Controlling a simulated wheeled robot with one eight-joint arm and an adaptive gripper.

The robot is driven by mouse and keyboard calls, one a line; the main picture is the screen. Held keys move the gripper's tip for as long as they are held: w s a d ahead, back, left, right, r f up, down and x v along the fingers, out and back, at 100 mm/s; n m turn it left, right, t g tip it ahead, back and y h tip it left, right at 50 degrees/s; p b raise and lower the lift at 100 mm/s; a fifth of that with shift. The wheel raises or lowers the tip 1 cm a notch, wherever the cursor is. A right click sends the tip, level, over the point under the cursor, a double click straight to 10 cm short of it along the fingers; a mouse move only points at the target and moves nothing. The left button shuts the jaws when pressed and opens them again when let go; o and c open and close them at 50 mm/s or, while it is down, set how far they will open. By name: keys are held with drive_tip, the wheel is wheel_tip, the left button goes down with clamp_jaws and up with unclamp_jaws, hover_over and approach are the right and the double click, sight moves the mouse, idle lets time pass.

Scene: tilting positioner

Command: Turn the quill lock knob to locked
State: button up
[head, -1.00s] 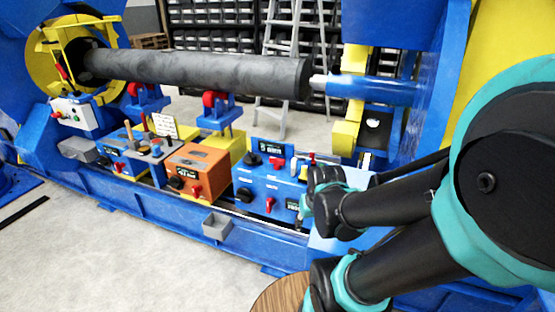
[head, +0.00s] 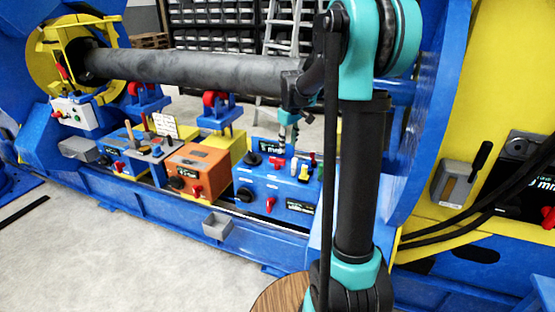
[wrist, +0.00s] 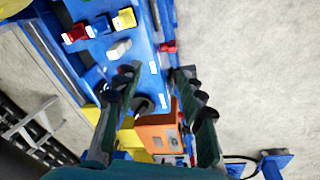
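A blue control box (head: 265,185) stands below the dark roller. I cannot read which control is the quill lock knob. My gripper (head: 288,143) points down above this box. In the wrist view, my gripper (wrist: 155,72) is open, its fingers apart with nothing held. Beyond the fingers show the black knob (wrist: 143,104), a white lever (wrist: 118,48), a red handle (wrist: 75,35) and a yellow piece (wrist: 125,18).
The dark roller (head: 180,68) runs close to my arm. An orange box (head: 190,170) stands left of the blue box. A grey lever box (head: 455,183) and a black box (head: 523,175) are on the yellow wall at right.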

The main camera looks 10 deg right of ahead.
sight(277, 163)
drive_tip(key=w+a+n+g, duration=0.15)
drive_tip(key=w+n, duration=0.35)
drive_tip(key=w, duration=1.3)
wheel_tip(277, 163, down, 18)
drive_tip(key=shift+f, duration=0.1)
clamp_jaws()
